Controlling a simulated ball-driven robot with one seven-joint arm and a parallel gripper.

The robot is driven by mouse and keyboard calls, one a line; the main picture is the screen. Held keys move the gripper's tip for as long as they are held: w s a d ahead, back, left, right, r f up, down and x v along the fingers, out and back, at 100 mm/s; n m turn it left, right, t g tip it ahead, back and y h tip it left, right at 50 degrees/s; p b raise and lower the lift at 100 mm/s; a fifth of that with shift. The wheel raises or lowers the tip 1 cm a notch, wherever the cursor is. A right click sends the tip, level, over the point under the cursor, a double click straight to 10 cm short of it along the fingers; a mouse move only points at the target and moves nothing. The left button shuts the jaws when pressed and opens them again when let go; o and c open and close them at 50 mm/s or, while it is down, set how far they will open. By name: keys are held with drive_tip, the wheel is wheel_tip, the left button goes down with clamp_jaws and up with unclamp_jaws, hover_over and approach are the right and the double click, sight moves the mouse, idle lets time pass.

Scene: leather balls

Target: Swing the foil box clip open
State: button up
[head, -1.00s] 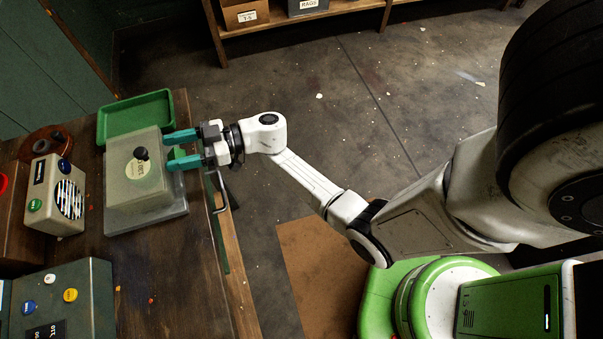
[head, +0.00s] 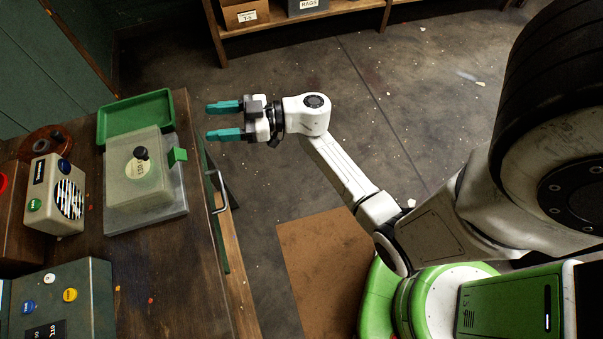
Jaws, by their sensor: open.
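The foil box (head: 150,196) is a translucent, greyish box with a dark knob and a round pale label on its lid. It stands on the wooden bench at the left. Its green clip (head: 178,154) juts outward from the box's right side, near the bench edge. My gripper (head: 212,121) is open and empty, with two teal fingers pointing left. In the picture it is up and to the right of the clip, apart from it and past the bench's edge.
A green tray (head: 136,117) sits just behind the box. A beige speaker-like unit (head: 48,212) stands to its left, and a dark green box (head: 62,300) with coloured buttons is nearer. A drawer handle (head: 219,192) sticks out at the bench front. Open floor lies right.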

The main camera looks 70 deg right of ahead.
drive_tip(key=d+r+m+t+h+b, duration=0.3)
drive_tip(key=d+m+h, duration=0.4)
drive_tip(key=d+h, duration=0.45)
wheel_tip(320, 180, down, 5)
drive_tip(key=s+m+g+h+b, duration=0.1)
drive_tip(key=s+m+g+h, duration=0.25)
drive_tip(key=g+h, duration=0.2)
drive_tip(key=s+a+f+g+y+b, duration=0.2)
drive_tip(key=s+a+f+g, duration=0.25)
drive_tip(key=f, duration=0.25)
drive_tip(key=s+a+f+g+y+b, duration=0.1)
drive_tip(key=s+a+f+g+y, duration=0.1)
drive_tip(key=s+a+f+g, duration=0.45)
drive_tip(key=s+a+f+n+g+y+b, duration=0.1)
drive_tip(key=s+a+f+n+y, duration=0.2)
drive_tip(key=s+a, duration=0.3)
drive_tip(key=shift+s+a+f+y, duration=0.2)
drive_tip(key=shift+a+f+y, duration=0.2)
drive_tip(key=shift+f, duration=0.25)
drive_tip(key=shift+d+g, duration=0.1)
drive_tip(key=shift+g, duration=0.15)
